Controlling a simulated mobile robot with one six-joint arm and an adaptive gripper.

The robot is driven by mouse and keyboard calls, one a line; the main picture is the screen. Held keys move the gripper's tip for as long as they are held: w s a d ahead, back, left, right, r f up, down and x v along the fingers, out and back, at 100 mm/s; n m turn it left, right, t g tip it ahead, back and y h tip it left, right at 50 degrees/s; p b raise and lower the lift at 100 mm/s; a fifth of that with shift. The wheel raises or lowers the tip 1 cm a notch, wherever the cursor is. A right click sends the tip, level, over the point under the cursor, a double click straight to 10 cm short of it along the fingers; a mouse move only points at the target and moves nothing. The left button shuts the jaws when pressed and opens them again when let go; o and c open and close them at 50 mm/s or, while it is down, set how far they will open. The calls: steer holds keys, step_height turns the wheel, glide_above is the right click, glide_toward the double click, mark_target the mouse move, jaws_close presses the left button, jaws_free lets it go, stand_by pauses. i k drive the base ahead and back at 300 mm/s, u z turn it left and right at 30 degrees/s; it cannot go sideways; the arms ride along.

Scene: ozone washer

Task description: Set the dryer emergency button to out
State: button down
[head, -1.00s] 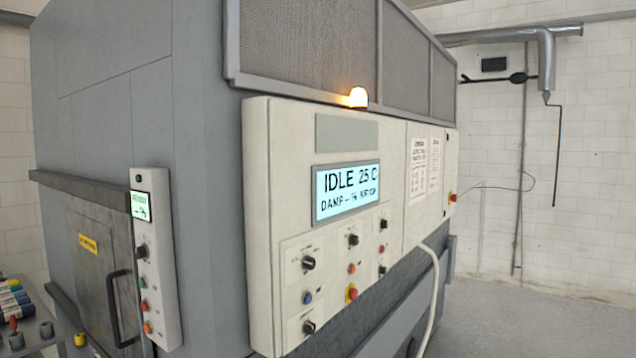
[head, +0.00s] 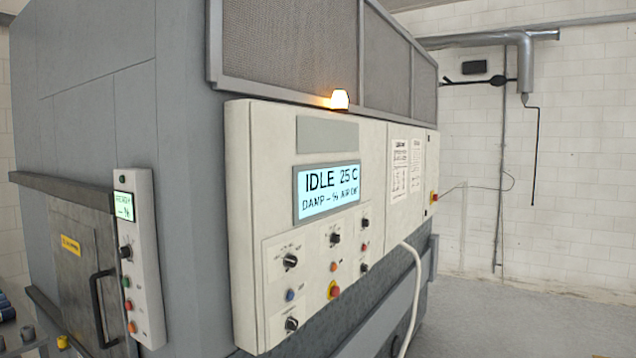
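The dryer is a large grey machine with a cream control panel (head: 265,150) on its front. My gripper is not in view.
A narrow side panel (head: 140,260) with a small screen and buttons stands left, beside a metal door with a black handle (head: 100,310). An amber lamp (head: 340,99) glows above the panel. A pale hose (head: 413,300) hangs below it. The floor (head: 530,320) at right is clear.

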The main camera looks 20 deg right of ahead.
mark_target(336, 289)
steer(key=u, duration=0.1)
steer(key=k, duration=1.15)
steer(key=z, duration=0.45)
steer(key=i, duration=1)
